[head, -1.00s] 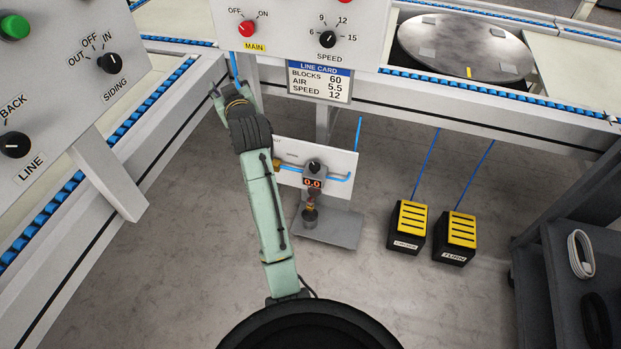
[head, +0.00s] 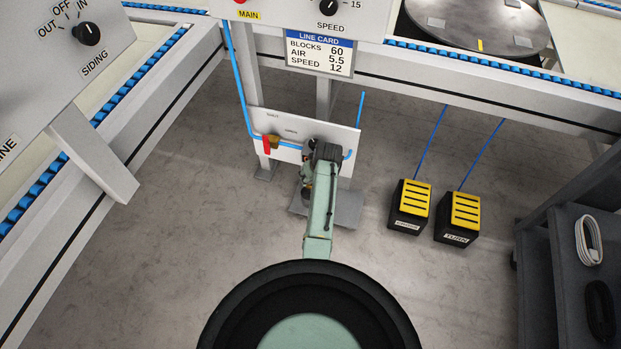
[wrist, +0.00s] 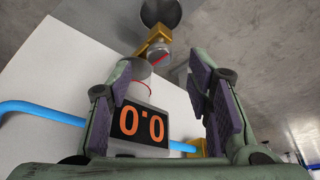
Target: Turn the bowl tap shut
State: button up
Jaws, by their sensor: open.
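The bowl tap is a small brass fitting (wrist: 150,46) with a red lever, below the clear bowl (wrist: 136,78) of the air unit. The wrist view is upside down, so the tap shows above the bowl and the display. My gripper (wrist: 160,68) is open, with nothing between its fingers. Its fingers stand either side of the display and bowl, short of the tap in the picture. In the head view my gripper (head: 307,168) is at the panel, and my arm hides most of the unit and the tap.
The white panel (head: 285,122) carries blue air tubing and a red-handled valve (head: 267,144). A display (wrist: 140,126) reads 0.0. A dark cup (wrist: 160,11) is beyond the tap. Two yellow-topped pedals (head: 410,200) stand right; a shelf cart (head: 570,225) is farther right.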

jog(key=shift+b+x, duration=0.35)
jog(key=shift+x, duration=1.95)
jog(key=shift+w+r, duration=0.1)
grip_shut()
